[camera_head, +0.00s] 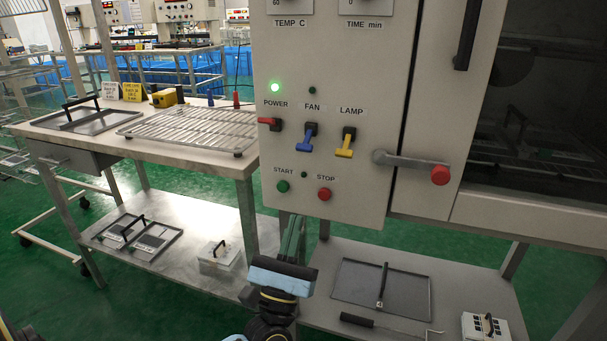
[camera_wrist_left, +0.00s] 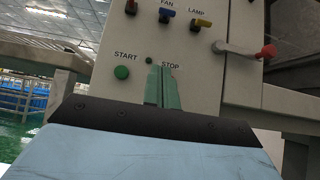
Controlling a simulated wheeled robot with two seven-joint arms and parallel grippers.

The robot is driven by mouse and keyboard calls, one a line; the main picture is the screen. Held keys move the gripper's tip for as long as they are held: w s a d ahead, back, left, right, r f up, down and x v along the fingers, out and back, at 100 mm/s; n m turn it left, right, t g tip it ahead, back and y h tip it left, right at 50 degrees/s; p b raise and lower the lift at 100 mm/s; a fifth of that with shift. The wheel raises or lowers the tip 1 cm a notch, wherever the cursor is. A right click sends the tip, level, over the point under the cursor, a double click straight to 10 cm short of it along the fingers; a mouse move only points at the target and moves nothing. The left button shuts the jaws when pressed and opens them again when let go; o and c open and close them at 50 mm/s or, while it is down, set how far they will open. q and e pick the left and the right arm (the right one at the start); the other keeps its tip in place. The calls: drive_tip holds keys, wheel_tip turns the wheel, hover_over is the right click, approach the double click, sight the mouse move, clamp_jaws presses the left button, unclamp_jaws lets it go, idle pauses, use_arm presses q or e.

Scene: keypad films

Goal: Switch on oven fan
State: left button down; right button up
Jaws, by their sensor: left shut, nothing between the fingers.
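The oven's control panel (camera_head: 340,120) faces me. The fan switch (camera_head: 307,138) is a blue lever under the FAN label, pointing down; the small lamp (camera_head: 312,90) above it is dark. The red power lever (camera_head: 270,122) points left and its green light (camera_head: 275,87) is lit. The yellow lamp lever (camera_head: 345,143) points down. The fan lever (camera_wrist_left: 165,21) also shows at the top of the left wrist view. My left gripper (camera_head: 292,238) is shut and empty, below the panel's lower edge in the head view. Its green fingers (camera_wrist_left: 161,88) cover the STOP button in the wrist view.
A green start button (camera_head: 282,186) and red stop button (camera_head: 324,194) sit low on the panel. The door handle (camera_head: 415,164) with its red knob sticks out at right. A bench with a wire rack (camera_head: 190,127) stands at left. A lower shelf holds a tray (camera_head: 405,292).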

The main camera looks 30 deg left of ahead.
sight(307, 140)
use_arm(q)
drive_tip(key=x, duration=0.9)
drive_tip(key=shift+w+r, duration=0.25)
drive_tip(key=shift+r, duration=0.05)
drive_tip(key=r, duration=0.1)
drive_tip(key=s+r, duration=0.1)
drive_tip(key=r, duration=0.1)
drive_tip(key=shift+s+d, duration=0.15)
drive_tip(key=shift+s, duration=0.05)
drive_tip(key=shift+s+r, duration=0.15)
drive_tip(key=shift+r, duration=0.15)
use_arm(e)
drive_tip(key=shift+s+d+f+g, duration=0.1)
drive_tip(key=shift+f+g, duration=0.2)
drive_tip(key=shift+f, duration=0.15)
drive_tip(key=shift+f, duration=0.1)
